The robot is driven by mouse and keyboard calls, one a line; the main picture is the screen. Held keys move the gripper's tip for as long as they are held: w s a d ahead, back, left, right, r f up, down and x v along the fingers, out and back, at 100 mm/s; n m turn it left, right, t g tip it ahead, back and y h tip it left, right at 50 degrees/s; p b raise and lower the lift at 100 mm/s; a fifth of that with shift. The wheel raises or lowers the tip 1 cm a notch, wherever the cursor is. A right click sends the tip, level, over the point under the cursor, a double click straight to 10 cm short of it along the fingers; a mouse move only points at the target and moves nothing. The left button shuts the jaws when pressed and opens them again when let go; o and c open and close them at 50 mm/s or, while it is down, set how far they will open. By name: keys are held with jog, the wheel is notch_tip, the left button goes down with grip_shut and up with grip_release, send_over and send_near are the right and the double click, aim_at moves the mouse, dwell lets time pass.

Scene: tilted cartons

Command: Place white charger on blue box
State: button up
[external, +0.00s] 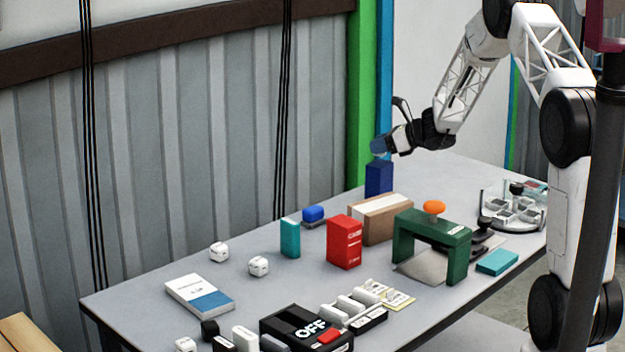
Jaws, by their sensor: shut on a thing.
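The blue box (379,179), dark blue and upright, stands near the back edge of the table. My gripper (380,147) is just above its top, pointing down and left. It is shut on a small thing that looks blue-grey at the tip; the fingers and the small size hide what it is. I cannot tell whether this thing touches the box. Small white blocks with dark marks, one (219,252) and another (258,266), lie at the left of the table. I cannot tell whether any of them is the white charger.
A brown carton (380,220), a red box (344,242) and a green arch-shaped stand (432,238) with an orange knob are in front of the blue box. A teal box (290,238) stands left. Several small items crowd the front edge.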

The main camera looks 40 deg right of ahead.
jog(key=shift+f, duration=1.05)
jog(key=shift+f, duration=0.15)
jog(key=o, duration=0.9)
jog(key=shift+r, duration=0.2)
jog(key=shift+s+d+r, duration=0.2)
jog(key=shift+s, duration=0.2)
jog(key=v, duration=1.1)
jog(key=shift+a, duration=0.1)
